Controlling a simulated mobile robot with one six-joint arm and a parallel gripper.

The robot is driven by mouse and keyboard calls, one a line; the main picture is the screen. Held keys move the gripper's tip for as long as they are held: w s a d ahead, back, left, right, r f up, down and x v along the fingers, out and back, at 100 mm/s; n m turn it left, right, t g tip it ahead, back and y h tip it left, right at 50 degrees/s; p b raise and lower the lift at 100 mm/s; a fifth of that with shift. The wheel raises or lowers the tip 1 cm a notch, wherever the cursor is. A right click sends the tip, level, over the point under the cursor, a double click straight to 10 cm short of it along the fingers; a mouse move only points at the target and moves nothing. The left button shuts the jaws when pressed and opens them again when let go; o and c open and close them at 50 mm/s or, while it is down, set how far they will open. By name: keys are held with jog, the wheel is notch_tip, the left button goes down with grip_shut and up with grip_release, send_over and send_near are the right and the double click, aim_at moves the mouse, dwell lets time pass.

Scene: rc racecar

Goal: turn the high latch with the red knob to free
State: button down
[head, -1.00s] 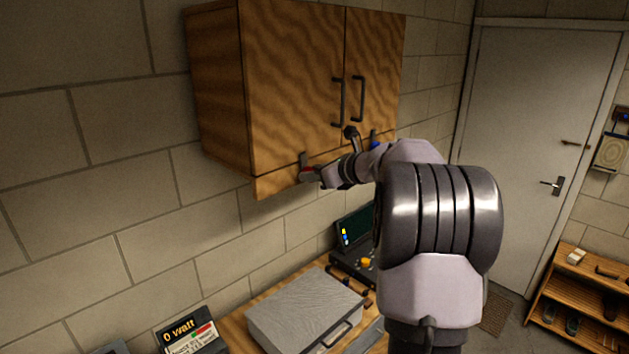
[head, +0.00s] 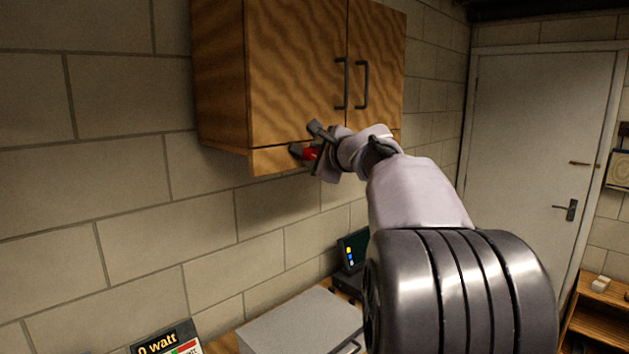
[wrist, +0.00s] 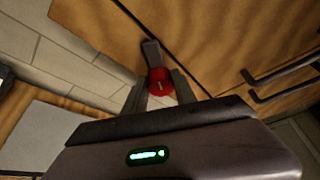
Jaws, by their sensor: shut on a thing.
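The high latch is a dark grey bar (head: 295,151) with a red knob (head: 309,154), on the strip under the left door of the wooden wall cabinet (head: 295,70). The bar lies roughly level, pointing left from the knob. In the wrist view the red knob (wrist: 160,84) sits between my two fingers, and the bar (wrist: 151,52) reaches up in the picture, away from the fingers. My gripper (wrist: 160,88) is shut on the red knob. In the head view my wrist partly hides the gripper (head: 315,158) and the strip to its right.
Two black door handles (head: 342,84) (head: 361,85) stand above and right of my gripper. Below are a grey case (head: 300,325), a dark screen (head: 352,250) and a "watt" display (head: 166,340). The brick wall left of the cabinet is clear.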

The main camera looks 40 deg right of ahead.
jog(key=n+b, duration=0.1)
jog(key=b, duration=0.2)
jog(key=n+t+h+b, duration=0.1)
jog(key=n+b, duration=0.1)
jog(key=b, duration=0.2)
jog(key=f+n+t+b, duration=0.1)
jog(key=b, duration=0.2)
jog(key=shift+a+n+h, duration=0.1)
jog(key=shift+n+h, duration=0.2)
jog(key=shift+n, duration=0.1)
jog(key=shift+r+b, duration=0.2)
jog(key=shift+b, duration=0.15)
jog(key=c, duration=1)
grip_release()
jog(key=b+v, duration=0.3)
jog(key=v, duration=1.4)
jog(key=shift+s, duration=0.2)
